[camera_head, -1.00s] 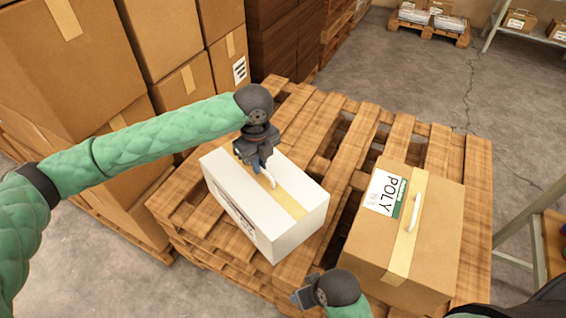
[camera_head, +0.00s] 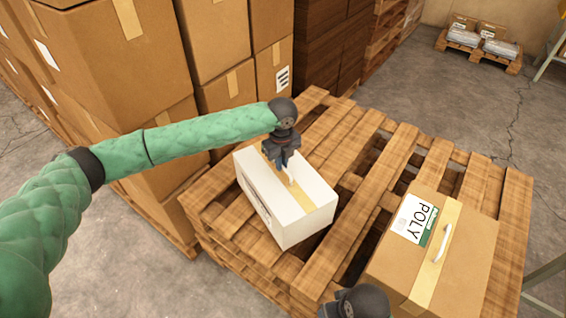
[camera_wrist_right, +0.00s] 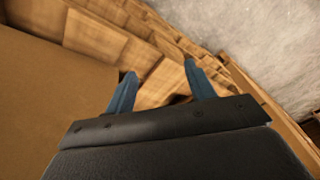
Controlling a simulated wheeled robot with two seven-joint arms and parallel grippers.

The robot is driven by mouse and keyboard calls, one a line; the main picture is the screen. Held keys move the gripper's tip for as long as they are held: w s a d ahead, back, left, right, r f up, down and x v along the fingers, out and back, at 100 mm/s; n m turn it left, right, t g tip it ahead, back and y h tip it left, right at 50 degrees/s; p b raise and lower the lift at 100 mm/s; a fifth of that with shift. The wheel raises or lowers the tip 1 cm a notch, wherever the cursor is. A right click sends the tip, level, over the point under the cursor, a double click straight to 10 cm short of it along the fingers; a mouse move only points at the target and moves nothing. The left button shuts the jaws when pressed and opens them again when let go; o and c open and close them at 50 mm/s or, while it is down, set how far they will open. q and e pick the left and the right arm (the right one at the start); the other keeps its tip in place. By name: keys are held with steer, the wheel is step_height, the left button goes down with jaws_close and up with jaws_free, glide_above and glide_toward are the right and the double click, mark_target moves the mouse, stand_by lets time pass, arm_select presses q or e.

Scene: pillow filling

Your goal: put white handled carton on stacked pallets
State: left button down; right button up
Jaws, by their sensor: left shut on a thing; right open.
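The white handled carton (camera_head: 270,208) is on the left part of the stacked pallets (camera_head: 395,150) in the head view. It sits upright, turned at an angle, with tan tape across its top, and appears to rest on the slats. My left gripper (camera_head: 290,176) reaches down from above and is shut on the carton's white handle, partly hiding it. My right gripper (camera_wrist_right: 160,70) is open in the right wrist view, with nothing between its blue fingers and pallet boards beneath. In the head view only part of my right wrist shows at the bottom edge.
A brown carton labelled POLY (camera_head: 415,262) with a white handle stands on the pallets' right side. Tall stacks of brown boxes (camera_head: 115,60) stand at the left and behind. A low pallet with goods (camera_head: 480,48) is far off. Bare slats lie between the two cartons.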

mark_target(282, 173)
arm_select(q)
step_height(282, 173, down, 2)
steer(key=shift+f+p, duration=0.25)
steer(key=shift+p, duration=0.15)
steer(key=shift+f, duration=0.55)
arm_select(e)
steer(key=shift+s+d+r, duration=0.15)
steer(key=shift+d+r, duration=0.65)
steer(key=shift+r, duration=0.05)
arm_select(q)
steer(key=c, duration=1.6)
jaws_free()
steer(key=shift+f, duration=0.15)
steer(key=shift+o, duration=0.3)
arm_select(e)
steer(key=shift+a, duration=0.1)
